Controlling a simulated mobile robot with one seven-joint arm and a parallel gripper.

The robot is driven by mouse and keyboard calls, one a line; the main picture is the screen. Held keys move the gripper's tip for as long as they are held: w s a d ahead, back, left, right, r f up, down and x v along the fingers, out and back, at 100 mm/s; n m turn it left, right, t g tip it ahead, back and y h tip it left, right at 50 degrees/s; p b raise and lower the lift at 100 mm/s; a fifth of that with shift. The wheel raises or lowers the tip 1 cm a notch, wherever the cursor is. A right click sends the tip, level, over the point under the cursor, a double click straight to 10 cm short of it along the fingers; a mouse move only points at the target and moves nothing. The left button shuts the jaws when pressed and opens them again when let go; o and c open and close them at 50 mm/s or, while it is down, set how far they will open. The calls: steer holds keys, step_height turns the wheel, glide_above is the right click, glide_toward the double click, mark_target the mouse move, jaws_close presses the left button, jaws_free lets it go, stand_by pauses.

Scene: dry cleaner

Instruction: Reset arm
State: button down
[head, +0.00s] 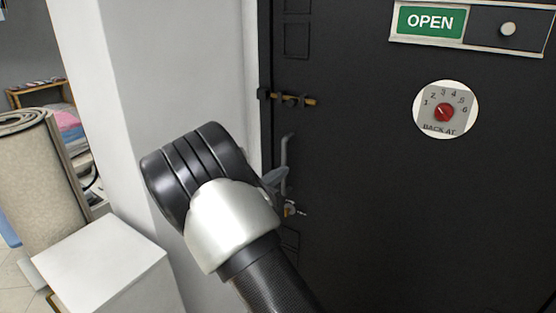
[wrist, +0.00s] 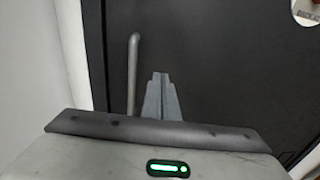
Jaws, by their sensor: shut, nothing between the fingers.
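In the wrist view my gripper (wrist: 160,78) is shut and empty, its fingers together in front of a dark door (wrist: 230,60). A grey metal door handle (wrist: 133,70) stands upright just left of the fingers; I cannot tell whether they touch. In the head view my arm rises from the bottom centre and hides most of the gripper. A bit of the gripper (head: 274,178) shows right of the wrist, close to the door handle (head: 286,160). The dark door (head: 360,230) fills the right side.
The door carries an OPEN sign (head: 430,22), a round dial (head: 445,110) with a red knob, a bolt (head: 290,99) and a lock with a key (head: 291,210). A white wall (head: 165,70) stands left of the door. A white box (head: 100,265) and a carpet roll (head: 35,185) are at the left.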

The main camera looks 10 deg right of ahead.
steer(key=s+d+r+m+g+y+p, duration=0.1)
steer(key=s+d+r+m+g, duration=0.35)
steer(key=s+d+m, duration=0.35)
steer(key=s+d+r+m+g+y+p, duration=0.1)
steer(key=s+d+r+m+g, duration=0.2)
steer(key=s+d+m+g, duration=0.45)
steer(key=s+a+r+m+t+y+p, duration=0.1)
steer(key=s+a+r+m+y, duration=0.1)
steer(key=s, duration=0.6)
steer(key=s+a+r+m+t+y+p, duration=0.1)
steer(key=s+a+r+m+t+y, duration=0.1)
steer(key=s+a+m, duration=0.4)
steer(key=s+a+r+m+t+y+p, duration=0.1)
steer(key=s+a+r+m+y, duration=0.2)
steer(key=s+y, duration=0.3)
steer(key=s+m, duration=0.1)
steer(key=s, duration=0.4)
steer(key=shift+a+r+p, duration=0.3)
steer(key=shift+a, duration=0.1)
steer(key=shift+d, duration=0.1)
